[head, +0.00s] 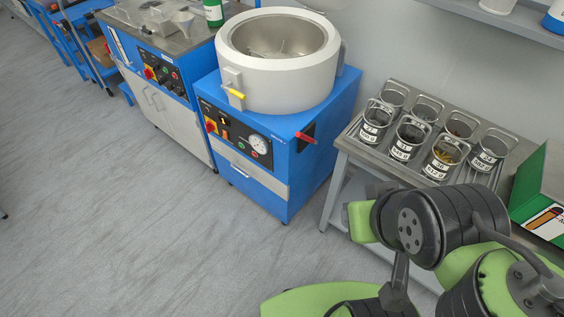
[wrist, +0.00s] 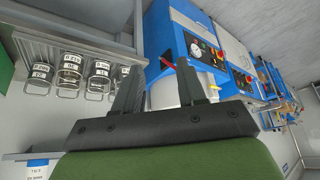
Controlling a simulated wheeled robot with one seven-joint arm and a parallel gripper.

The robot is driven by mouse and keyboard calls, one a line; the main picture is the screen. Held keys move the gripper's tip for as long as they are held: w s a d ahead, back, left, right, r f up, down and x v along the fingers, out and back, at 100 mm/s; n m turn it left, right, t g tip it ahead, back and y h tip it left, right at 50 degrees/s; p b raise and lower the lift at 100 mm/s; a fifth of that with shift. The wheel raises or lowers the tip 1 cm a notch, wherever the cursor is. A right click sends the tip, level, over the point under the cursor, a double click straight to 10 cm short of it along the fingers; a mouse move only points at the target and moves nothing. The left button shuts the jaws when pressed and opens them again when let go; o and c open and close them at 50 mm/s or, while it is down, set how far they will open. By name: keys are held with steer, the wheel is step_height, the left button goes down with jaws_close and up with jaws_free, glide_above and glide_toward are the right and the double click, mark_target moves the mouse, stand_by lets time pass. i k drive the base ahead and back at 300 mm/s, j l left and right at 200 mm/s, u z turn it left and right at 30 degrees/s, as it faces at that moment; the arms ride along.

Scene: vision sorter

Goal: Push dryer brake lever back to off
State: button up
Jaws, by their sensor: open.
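The dryer (head: 285,157) is a blue cabinet with an open white drum (head: 275,85) on top. A red lever (head: 306,134) with a dark end sticks out near its front right top edge; it looks like the brake lever. A yellow-tipped latch (head: 235,94) sits on the drum front. In the wrist view my gripper (wrist: 158,82) is open and empty, its dark fingers apart. The red lever (wrist: 167,63) shows beyond and between the fingertips, apart from them as far as I can tell. The head view does not clearly show my gripper.
A metal table (head: 345,142) right of the dryer holds several labelled wire-handled baskets (head: 408,137). A green box (head: 540,190) stands at its right end. A blue and grey cabinet (head: 160,85) stands left of the dryer. The floor (head: 120,220) in front is clear.

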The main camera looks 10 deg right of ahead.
mark_target(301, 136)
steer(key=i+j+u, duration=0.2)
steer(key=u, duration=0.25)
steer(key=i+j+u, duration=0.1)
steer(key=i+u, duration=0.3)
steer(key=k+j, duration=0.05)
steer(key=k, duration=0.05)
